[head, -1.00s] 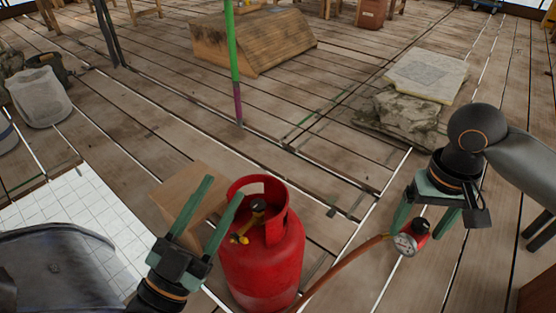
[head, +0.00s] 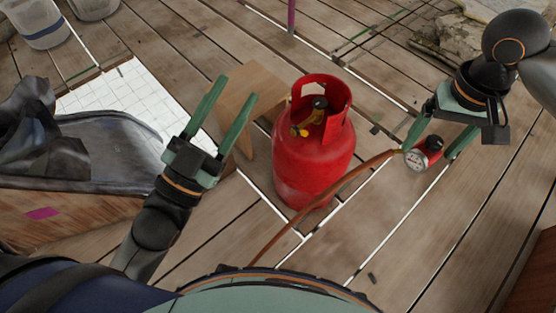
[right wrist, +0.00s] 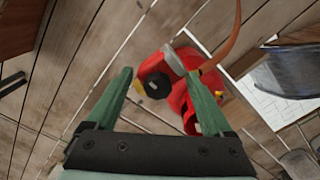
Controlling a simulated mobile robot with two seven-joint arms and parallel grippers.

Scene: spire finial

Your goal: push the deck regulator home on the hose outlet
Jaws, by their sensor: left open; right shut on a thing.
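The deck regulator (head: 424,155) is a small red body with a round white gauge and a dark knob. My right gripper (head: 437,148) is shut on it and holds it right of the red gas cylinder (head: 313,165). In the right wrist view the regulator (right wrist: 168,68) sits between the fingers. An orange hose (head: 340,185) runs from near the cylinder's foot up to the regulator's left side. I cannot tell how far the joint there is seated. The cylinder's valve (head: 312,118) has yellow and black parts inside the collar. My left gripper (head: 222,115) is open and empty, left of the cylinder.
White tiles (head: 120,95) and a dark grey sheet-like thing (head: 110,150) lie at left. Stone slabs (head: 450,40) are at the back right. The plank floor right of the cylinder is mostly clear.

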